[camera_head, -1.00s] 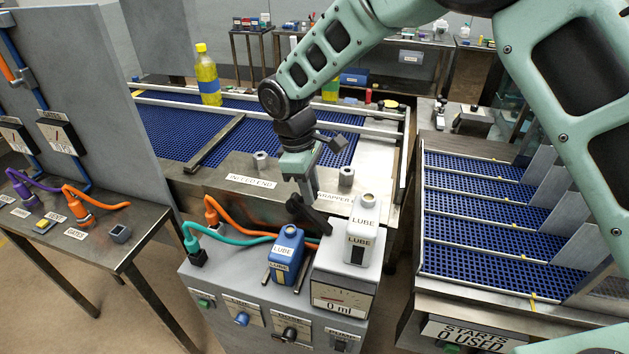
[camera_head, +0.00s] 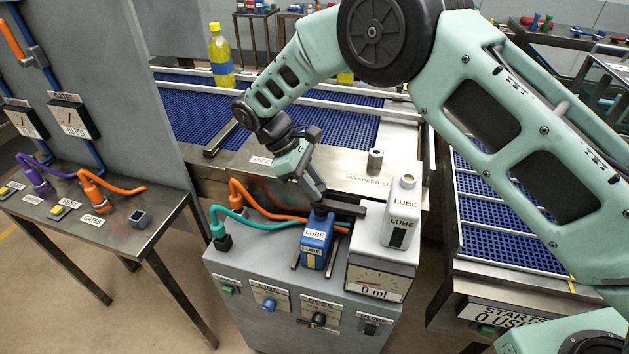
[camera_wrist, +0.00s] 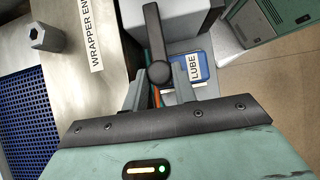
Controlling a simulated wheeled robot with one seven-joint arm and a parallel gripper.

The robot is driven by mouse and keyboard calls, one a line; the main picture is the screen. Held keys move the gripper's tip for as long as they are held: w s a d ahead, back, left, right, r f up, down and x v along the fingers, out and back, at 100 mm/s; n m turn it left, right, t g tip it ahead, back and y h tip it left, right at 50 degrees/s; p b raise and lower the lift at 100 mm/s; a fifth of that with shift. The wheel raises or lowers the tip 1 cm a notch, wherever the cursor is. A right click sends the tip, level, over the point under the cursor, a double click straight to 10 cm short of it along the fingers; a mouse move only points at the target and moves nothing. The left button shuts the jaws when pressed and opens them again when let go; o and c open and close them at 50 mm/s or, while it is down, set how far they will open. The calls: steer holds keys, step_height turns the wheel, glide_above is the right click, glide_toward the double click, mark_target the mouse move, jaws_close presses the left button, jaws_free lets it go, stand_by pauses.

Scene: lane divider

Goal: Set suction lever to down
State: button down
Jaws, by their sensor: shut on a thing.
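The suction lever (camera_head: 347,208), a dark bar, sits at the back of the grey machine box behind the gauge and now looks close to level in the head view. My gripper (camera_head: 318,204) is shut on its free end, just above and behind the blue lube bottle. In the wrist view the lever's dark round knob (camera_wrist: 159,72) lies between the fingers of my gripper (camera_wrist: 158,92), its bar running away upward. No label on the lever is readable, and the fingers partly hide its end in the head view.
The blue lube bottle (camera_head: 315,245) stands close in front of my gripper. A white lube bottle (camera_head: 402,212) stands on the gauge housing (camera_head: 374,287), to the right. Orange and teal hoses (camera_head: 262,214) run to the left. A metal post (camera_head: 374,162) stands behind.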

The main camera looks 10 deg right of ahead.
steer(key=shift+a+f, duration=0.35)
steer(key=c, duration=1.4)
jaws_free()
steer(key=shift+o, duration=1.4)
steer(key=shift+a+f, duration=0.1)
steer(key=shift+w, duration=0.1)
steer(key=v, duration=1.7)
steer(key=shift+r, duration=0.45)
